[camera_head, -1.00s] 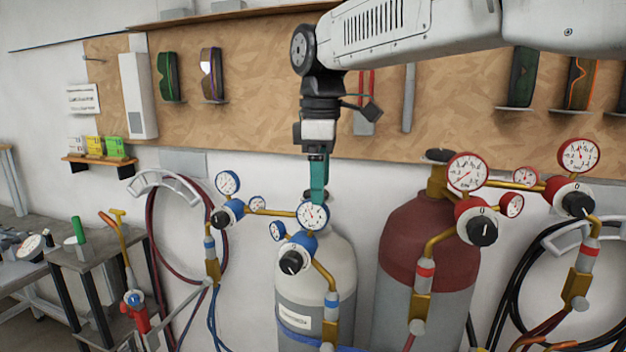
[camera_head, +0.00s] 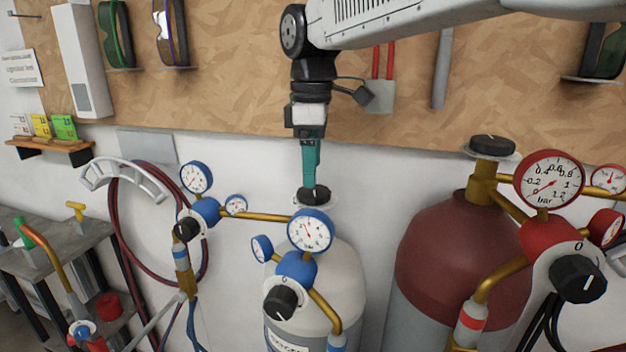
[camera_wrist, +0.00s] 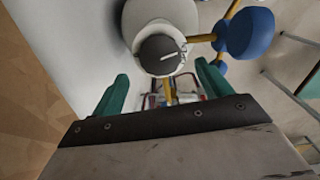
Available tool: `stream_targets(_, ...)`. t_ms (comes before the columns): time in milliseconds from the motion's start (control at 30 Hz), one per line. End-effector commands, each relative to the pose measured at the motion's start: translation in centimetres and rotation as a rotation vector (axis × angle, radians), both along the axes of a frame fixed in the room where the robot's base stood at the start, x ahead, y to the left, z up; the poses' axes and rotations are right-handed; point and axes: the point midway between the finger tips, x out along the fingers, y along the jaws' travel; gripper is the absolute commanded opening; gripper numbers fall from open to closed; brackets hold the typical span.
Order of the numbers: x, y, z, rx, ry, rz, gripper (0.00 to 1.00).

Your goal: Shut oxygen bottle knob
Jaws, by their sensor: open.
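The oxygen bottle (camera_head: 345,275) is a pale grey-white cylinder with blue gauges and regulators. Its black top knob (camera_head: 314,194) sits on a white disc above the neck. The knob shows in the wrist view (camera_wrist: 159,55) with a white line pointing right and slightly up. My gripper (camera_head: 312,180) points down at the knob with its green fingers. In the wrist view my gripper (camera_wrist: 162,72) is open and empty, with one finger on each side of the picture and the knob in the gap beyond them. I cannot tell whether the fingers touch the knob.
The blue regulator (camera_head: 296,269) with its gauge (camera_head: 311,231) stands just in front of the knob. A dark red bottle (camera_head: 455,255) with red gauges stands to the right. The wooden board (camera_head: 225,85) is behind my arm. A hose coil hangs at left.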

Motion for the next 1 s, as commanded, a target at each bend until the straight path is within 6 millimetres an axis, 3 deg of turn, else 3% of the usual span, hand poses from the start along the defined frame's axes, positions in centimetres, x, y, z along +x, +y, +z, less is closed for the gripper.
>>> stream_targets(233,0.0,-0.1,-3.4,-0.001,0.001,-0.001,0.77)
stream_targets(600,0.1,-0.2,-4.2,0.000,0.000,-0.004,0.77)
stream_targets(767,0.1,-0.2,-4.2,0.000,0.000,-0.004,0.36)
stream_targets(1000,0.1,-0.2,-4.2,0.000,-0.001,-0.011,0.33)
